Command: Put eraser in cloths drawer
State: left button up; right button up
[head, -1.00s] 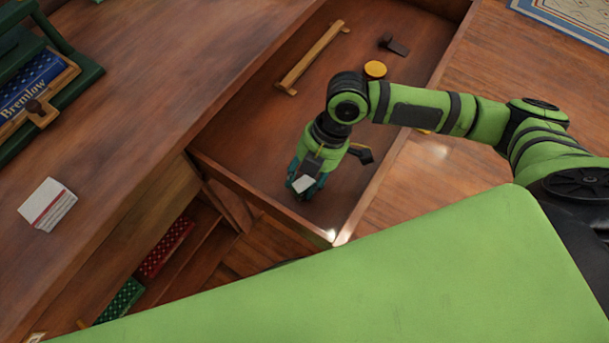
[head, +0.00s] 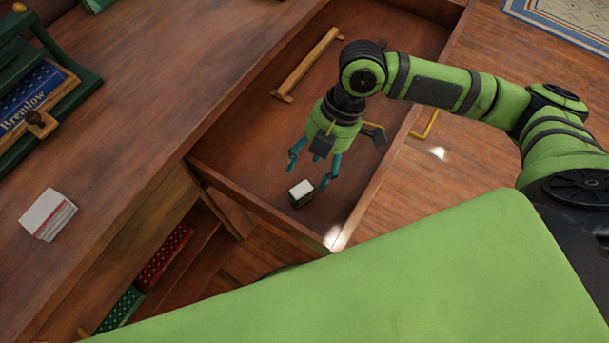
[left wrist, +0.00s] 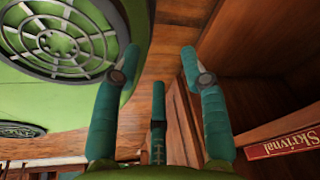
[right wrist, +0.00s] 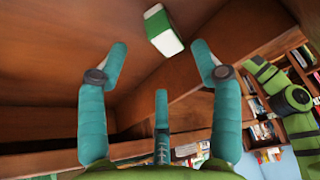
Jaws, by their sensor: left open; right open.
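The eraser (head: 301,192), a small block with a white top and dark green sides, lies in the open drawer (head: 235,183) near its front corner. It also shows in the right wrist view (right wrist: 163,30), beyond the fingertips. My right gripper (head: 314,166) is open and empty just above and behind the eraser, apart from it. Its spread teal fingers also show in the right wrist view (right wrist: 160,62). My left gripper (left wrist: 158,65) is open and empty in the left wrist view, beside my green base; it does not show in the head view.
A wooden bar handle (head: 307,66) lies in the drawer's far part. Red (head: 165,256) and green (head: 120,309) dotted items sit on lower shelves.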

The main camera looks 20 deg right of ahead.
pick_arm(q)
jog(key=shift+s+d+r+g, duration=0.1)
jog(key=shift+s+d+g, duration=0.1)
jog(key=shift+s, duration=0.25)
jog(key=shift+s+d+g, duration=0.1)
jog(key=shift+s+d, duration=0.05)
jog(key=shift+s, duration=0.3)
pick_arm(e)
jog(key=v, duration=0.5)
jog(key=shift+r, duration=0.15)
pick_arm(q)
jog(key=shift+a, duration=0.25)
